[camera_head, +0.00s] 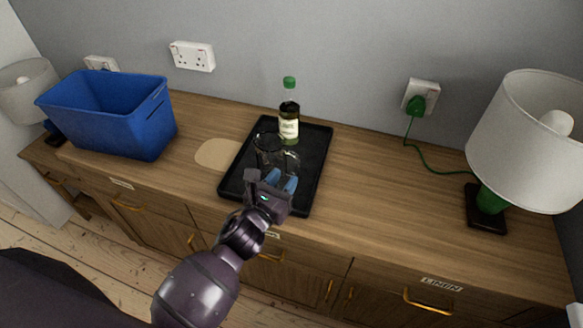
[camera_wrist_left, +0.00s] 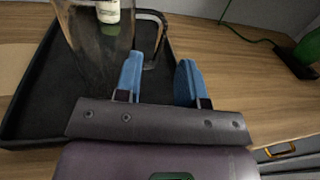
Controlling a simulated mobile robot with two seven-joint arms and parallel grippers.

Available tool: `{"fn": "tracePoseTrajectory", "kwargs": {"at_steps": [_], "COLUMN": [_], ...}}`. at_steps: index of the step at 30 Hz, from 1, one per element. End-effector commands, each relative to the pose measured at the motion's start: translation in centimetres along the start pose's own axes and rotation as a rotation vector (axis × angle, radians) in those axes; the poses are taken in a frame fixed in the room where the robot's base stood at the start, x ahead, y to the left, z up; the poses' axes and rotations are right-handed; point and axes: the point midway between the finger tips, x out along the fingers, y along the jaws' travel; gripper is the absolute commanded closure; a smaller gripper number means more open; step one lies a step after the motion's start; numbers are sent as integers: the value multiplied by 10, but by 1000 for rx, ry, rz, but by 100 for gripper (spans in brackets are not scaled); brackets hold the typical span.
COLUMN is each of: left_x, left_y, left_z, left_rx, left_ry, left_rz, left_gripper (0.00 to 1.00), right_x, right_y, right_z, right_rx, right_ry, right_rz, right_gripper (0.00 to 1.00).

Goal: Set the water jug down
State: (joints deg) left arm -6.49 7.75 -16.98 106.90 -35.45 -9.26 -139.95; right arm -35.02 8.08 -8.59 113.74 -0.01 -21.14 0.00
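The water jug (camera_head: 267,150) is clear glass and stands upright, apparently on the black tray (camera_head: 313,170). It also shows in the left wrist view (camera_wrist_left: 92,52), with its handle (camera_wrist_left: 162,22) turned toward my gripper. My left gripper (camera_head: 281,181) is at the near side of the jug. Its two blue fingers are spread apart, and in the left wrist view (camera_wrist_left: 160,72) the handle's lower end shows between and beyond them, not gripped. The gripper partly hides the tray's near edge. My right gripper is not in view.
A green-capped bottle (camera_head: 289,124) stands on the tray behind the jug. A pale round mat (camera_head: 216,153) lies left of the tray, near a blue bin (camera_head: 115,125). A white-shaded lamp (camera_head: 520,145) stands at the right. The wooden top between tray and lamp is clear.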

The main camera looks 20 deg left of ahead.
Motion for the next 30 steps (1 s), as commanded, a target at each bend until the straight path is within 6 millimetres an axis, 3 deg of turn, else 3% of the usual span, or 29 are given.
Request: {"fn": "tracePoseTrajectory", "kwargs": {"at_steps": [3, 9, 20, 25, 30], "left_x": [-21, -44, -53, -63, -83], "left_y": [0, 0, 1, 9, 24], "left_z": [0, -1, -1, -14, -37], "left_rx": [0, 1, -19, -242, -671], "left_ry": [2, 1, 3, 42, 96], "left_rz": [0, 0, 2, 34, 112], "left_gripper": [64, 64, 64, 64, 64], "right_x": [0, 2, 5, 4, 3], "right_y": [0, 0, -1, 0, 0], "right_z": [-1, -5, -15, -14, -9], "right_rx": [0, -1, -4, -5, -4], "right_ry": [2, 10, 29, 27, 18], "right_rz": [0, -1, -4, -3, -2], "right_gripper": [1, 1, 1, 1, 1]}}
